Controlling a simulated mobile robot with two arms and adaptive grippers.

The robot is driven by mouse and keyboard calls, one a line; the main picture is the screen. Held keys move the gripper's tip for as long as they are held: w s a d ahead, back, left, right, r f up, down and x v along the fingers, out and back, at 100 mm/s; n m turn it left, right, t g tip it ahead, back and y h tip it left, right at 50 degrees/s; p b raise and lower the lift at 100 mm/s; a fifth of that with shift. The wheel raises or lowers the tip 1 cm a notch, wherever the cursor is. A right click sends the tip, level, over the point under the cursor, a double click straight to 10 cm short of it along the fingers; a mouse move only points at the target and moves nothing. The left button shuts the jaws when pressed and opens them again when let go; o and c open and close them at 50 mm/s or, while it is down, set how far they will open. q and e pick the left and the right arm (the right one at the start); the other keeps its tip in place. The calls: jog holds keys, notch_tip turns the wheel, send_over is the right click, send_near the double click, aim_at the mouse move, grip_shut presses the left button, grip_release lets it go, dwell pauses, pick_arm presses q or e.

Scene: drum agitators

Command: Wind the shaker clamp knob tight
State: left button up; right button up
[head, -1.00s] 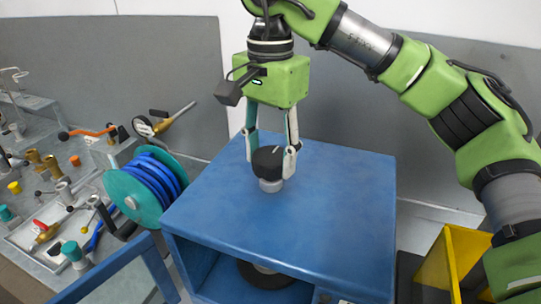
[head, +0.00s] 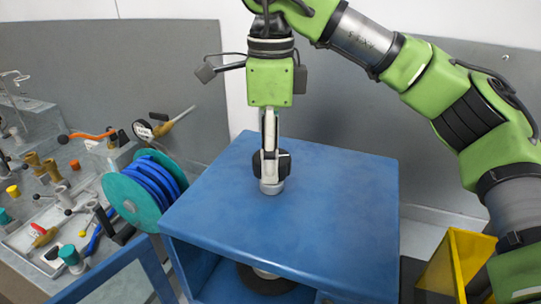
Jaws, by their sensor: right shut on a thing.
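The black clamp knob (head: 284,164) stands on a short grey collar (head: 271,187) on top of the blue shaker cabinet (head: 310,221). My right gripper (head: 269,158) points straight down from above and is shut on the knob. I see its fingers edge-on, one in front of the other, so the near finger covers the middle of the knob. The far finger is mostly hidden. My left gripper is not in view.
A teal reel with blue hose (head: 123,201) stands just left of the cabinet. A bench with several valves and fittings (head: 45,200) is farther left. A yellow bin (head: 461,262) is at the lower right. The cabinet top around the knob is clear.

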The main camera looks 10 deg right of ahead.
jog(key=m+b, duration=0.1)
jog(key=m, duration=0.4)
jog(key=shift+m, duration=0.3)
jog(key=shift+m+b, duration=0.35)
jog(key=shift+m, duration=1.85)
jog(key=o, duration=1.1)
jog(key=shift+r, duration=0.1)
notch_tip(320, 180, up, 12)
jog(key=shift+f, duration=0.1)
